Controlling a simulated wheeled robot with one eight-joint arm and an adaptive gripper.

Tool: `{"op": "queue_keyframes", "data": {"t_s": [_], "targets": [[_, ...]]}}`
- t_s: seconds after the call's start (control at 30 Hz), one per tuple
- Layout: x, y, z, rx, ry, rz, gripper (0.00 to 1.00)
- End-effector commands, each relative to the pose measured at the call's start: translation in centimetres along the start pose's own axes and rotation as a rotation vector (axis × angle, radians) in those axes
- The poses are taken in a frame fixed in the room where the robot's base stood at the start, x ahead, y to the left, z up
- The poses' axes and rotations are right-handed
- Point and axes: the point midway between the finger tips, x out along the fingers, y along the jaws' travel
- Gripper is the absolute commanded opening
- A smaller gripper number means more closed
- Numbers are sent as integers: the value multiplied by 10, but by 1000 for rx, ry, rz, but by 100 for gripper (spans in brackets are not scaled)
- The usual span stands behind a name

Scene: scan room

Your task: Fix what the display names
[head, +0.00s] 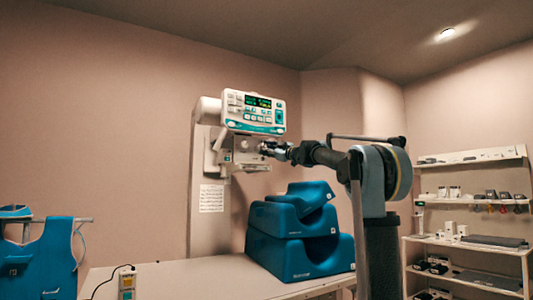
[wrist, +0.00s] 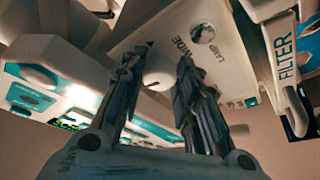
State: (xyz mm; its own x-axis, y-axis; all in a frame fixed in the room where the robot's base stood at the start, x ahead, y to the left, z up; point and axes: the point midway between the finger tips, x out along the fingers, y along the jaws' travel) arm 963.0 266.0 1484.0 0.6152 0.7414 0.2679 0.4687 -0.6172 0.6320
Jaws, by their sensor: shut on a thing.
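The machine head (head: 240,155) hangs on a wall column, with a white and teal control panel (head: 253,117) above it. The panel's small display (head: 258,101) shows green and yellow text too small to read. My gripper (head: 264,148) is at the front of the machine head. In the wrist view, my gripper's fingers (wrist: 158,74) stand on both sides of a round white knob (wrist: 158,80) and are shut on it. Next to the knob are the words "WIDE" and "LAMP" and a round button (wrist: 202,31). A part marked "FILTER" (wrist: 286,55) is at the right.
A white table (head: 190,280) stands below, with stacked blue cushions (head: 295,240) under my arm and a small device (head: 127,282) with a cable. A blue apron (head: 48,262) hangs at the left. Shelves (head: 475,250) with small items stand at the right.

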Motion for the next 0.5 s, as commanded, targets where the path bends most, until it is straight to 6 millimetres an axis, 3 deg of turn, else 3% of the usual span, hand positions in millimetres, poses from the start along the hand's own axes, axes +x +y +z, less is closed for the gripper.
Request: {"op": "queue_keyframes", "data": {"t_s": [0.17,0.2,0.27,0.5], "targets": [[0,0,0,0,0,0,6],[0,-1,0,0,0,0,36],[0,-1,0,0,0,0,50],[0,0,0,1,0,0,50]]}}
